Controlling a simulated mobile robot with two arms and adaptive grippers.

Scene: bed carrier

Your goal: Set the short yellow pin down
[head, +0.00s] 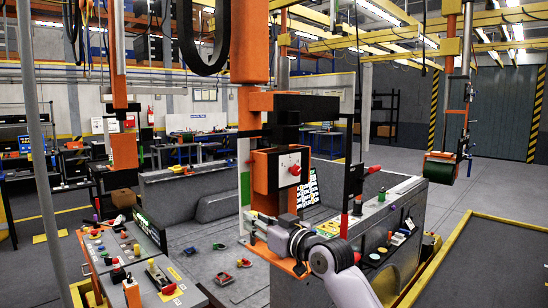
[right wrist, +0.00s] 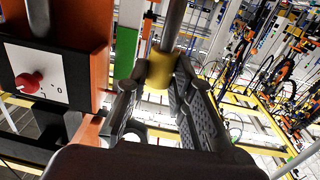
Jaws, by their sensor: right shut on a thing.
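In the right wrist view a yellow cylindrical pin (right wrist: 160,70) sits between the fingertips of my right gripper (right wrist: 157,76), which is shut on it. A dark grey rod runs upward out of the picture just above the yellow piece; whether it is part of the pin I cannot tell. In the head view my right gripper (head: 251,229) reaches left from the lower middle, in front of the orange column. The pin is too small to make out there. My left gripper is not in view.
An orange post with a white panel and red knob (right wrist: 30,82) stands close left of the right gripper. Below lies a grey bed (head: 200,262) with small coloured parts. A side panel (head: 140,262) at left and a grey ledge (head: 385,215) at right carry more coloured pieces.

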